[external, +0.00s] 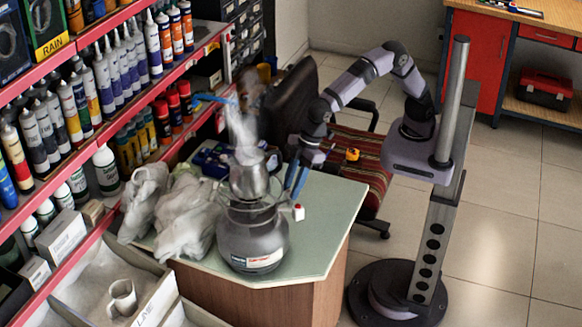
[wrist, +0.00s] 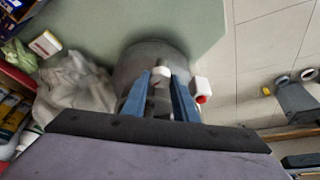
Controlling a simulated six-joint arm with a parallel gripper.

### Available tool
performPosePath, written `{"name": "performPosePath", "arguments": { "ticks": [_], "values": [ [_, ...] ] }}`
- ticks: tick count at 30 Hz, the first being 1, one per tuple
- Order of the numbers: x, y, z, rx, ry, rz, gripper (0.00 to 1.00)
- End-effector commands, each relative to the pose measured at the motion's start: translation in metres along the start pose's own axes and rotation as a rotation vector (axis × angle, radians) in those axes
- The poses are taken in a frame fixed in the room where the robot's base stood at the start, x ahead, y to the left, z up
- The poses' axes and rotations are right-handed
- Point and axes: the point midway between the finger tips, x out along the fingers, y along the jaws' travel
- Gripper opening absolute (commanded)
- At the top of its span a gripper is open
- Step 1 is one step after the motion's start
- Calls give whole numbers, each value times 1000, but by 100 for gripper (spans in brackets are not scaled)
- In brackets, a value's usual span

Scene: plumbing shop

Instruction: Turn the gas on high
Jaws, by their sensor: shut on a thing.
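A dark grey gas canister (external: 250,240) stands upright on the pale green counter (external: 318,225), with a metal pot (external: 250,178) on top of it and white steam or smoke above. A white piece with a red end (external: 298,212) sticks out at the canister's right; it also shows in the wrist view (wrist: 202,88), outside the right finger. My gripper (external: 297,185) has its blue fingers pointing down beside the canister's top. In the wrist view my gripper (wrist: 160,88) is shut on a pale, round-ended knob (wrist: 161,73) over the canister (wrist: 148,55). The external view does not show the held knob clearly.
Crumpled grey cloths (external: 188,215) lie left of the canister. Shelves with tubes and bottles (external: 105,75) stand at the left. The counter's right part is bare.

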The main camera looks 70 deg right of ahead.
Motion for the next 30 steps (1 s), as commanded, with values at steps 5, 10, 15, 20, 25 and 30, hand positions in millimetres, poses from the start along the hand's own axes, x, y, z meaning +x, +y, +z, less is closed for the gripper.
{"name": "performPosePath", "arguments": {
  "ticks": [5, 10, 15, 20, 25, 30],
  "values": [
    [0, 0, 0, -4, 2, -1, 4],
    [0, 0, -1, -4, 3, -1, 43],
    [0, 0, -1, -3, 2, -1, 44],
    [-1, 0, -1, -3, 2, -1, 44],
    [-12, 0, -1, -3, 6, -1, 44],
    [-35, 0, -2, -3, 8, -1, 44]
  ]
}}
